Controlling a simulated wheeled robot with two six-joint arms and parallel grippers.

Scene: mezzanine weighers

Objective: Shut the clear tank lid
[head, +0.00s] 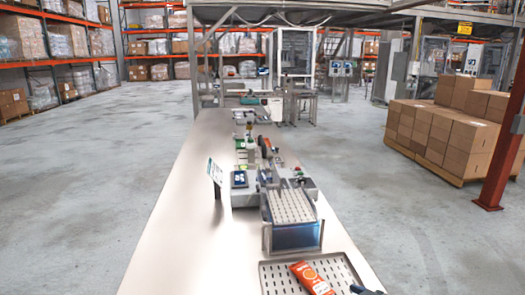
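A tank (296,238) with bluish, see-through-looking walls stands on the long pale bench, right of the picture's middle. It is at the front of a grey bench machine (296,181). A sloping slotted metal plate (291,206) lies above and behind the tank's front wall. I cannot make out a clear lid, nor tell whether one stands open. Neither of my grippers can be made out. A small dark shape (367,291) is cut off by the bottom edge, and I cannot tell what it is.
A slotted metal tray (276,280) holds an orange packet (312,278) just in front of the tank. A small sign (215,172) on a stand is left of the machine. The bench's left side (172,230) is bare. Stacked cartons (455,140) stand at right.

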